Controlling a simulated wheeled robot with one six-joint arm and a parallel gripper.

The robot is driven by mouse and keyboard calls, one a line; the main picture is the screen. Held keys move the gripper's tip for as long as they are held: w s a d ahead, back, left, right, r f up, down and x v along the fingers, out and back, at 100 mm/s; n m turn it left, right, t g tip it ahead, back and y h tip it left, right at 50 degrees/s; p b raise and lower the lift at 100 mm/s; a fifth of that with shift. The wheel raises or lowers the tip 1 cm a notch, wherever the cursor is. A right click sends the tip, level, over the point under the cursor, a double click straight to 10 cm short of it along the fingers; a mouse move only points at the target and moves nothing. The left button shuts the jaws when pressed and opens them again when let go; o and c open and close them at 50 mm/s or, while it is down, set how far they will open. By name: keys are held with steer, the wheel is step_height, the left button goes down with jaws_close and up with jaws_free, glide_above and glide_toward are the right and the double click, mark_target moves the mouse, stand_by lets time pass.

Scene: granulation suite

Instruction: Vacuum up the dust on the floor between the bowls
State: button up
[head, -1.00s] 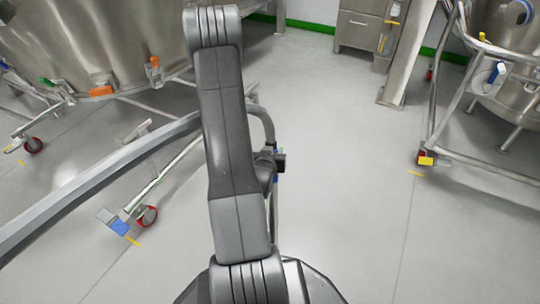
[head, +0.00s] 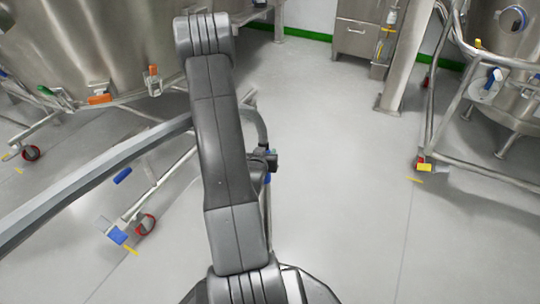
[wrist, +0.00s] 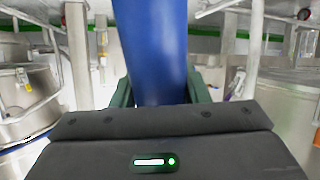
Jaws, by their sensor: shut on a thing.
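My gripper (wrist: 160,92) is shut on a blue cylindrical handle (wrist: 152,45) in the wrist view, with a dark green finger on each side. I cannot make out the tool's far end. In the head view, my grey arm covers the middle, and the gripper is mostly hidden behind it. One large steel bowl (head: 95,45) stands at the upper left on a wheeled frame. Another steel bowl (head: 505,95) stands at the right on its own frame. The floor (head: 335,170) between them is pale grey; I cannot make out dust on it.
A long grey curved bar (head: 90,180) crosses the left side. A red caster (head: 145,224) of the left frame and a yellow-marked caster (head: 425,167) of the right frame rest on the floor. A steel cabinet (head: 358,38) and post stand at the back. The middle floor is open.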

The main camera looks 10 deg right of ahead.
steer(key=w+a, duration=0.4)
steer(key=a, duration=0.1)
steer(key=shift+a+p, duration=0.35)
steer(key=shift+p, duration=0.1)
steer(key=shift+w, duration=0.1)
steer(key=w+d, duration=0.2)
steer(key=shift+w, duration=0.35)
stand_by(0.4)
steer(key=shift+s+d+b, duration=0.1)
steer(key=shift+d+b, duration=0.05)
steer(key=shift+b, duration=0.15)
